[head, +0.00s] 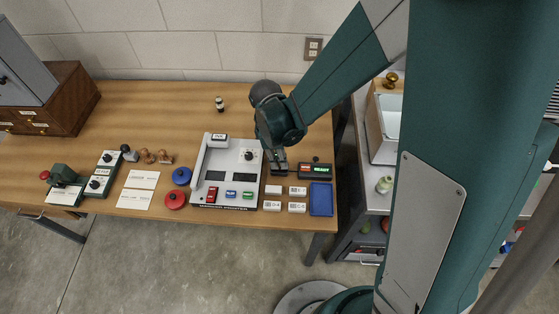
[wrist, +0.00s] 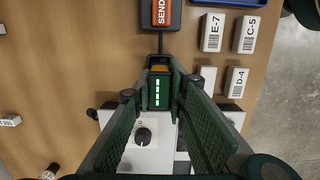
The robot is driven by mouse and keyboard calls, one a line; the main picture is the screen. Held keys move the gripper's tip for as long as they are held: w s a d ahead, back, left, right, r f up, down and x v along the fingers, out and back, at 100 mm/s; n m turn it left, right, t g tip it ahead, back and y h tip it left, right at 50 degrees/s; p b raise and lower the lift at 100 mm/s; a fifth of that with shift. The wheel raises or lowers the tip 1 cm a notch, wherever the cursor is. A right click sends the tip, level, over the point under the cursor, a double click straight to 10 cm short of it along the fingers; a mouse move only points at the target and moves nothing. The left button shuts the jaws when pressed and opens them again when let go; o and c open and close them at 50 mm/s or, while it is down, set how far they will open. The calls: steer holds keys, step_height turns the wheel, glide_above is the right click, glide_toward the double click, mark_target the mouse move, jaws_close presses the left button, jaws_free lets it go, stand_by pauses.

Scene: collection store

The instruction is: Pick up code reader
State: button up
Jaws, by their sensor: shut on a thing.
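The code reader (wrist: 160,90) is a small dark device with a lit green strip and a yellow-orange end. It sits between the pads of my gripper (wrist: 162,76), which is shut on it. A dark cord runs from its yellow end to a dark box with an orange SEND key (wrist: 163,13). In the head view my gripper (head: 279,161) points down by the right edge of the white label printer (head: 222,190). There the reader is mostly hidden by the gripper. I cannot tell how far it is off the table.
The READY terminal (head: 314,171), several white labelled blocks (head: 297,190) and a blue tray (head: 320,199) lie right of and in front of the gripper. Red (head: 174,200) and blue (head: 181,176) round pads lie left of the printer. The back of the table (head: 180,110) is mostly clear.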

step_height(320, 180, up, 8)
steer(key=shift+r+p, duration=0.2)
steer(key=shift+p, duration=0.5)
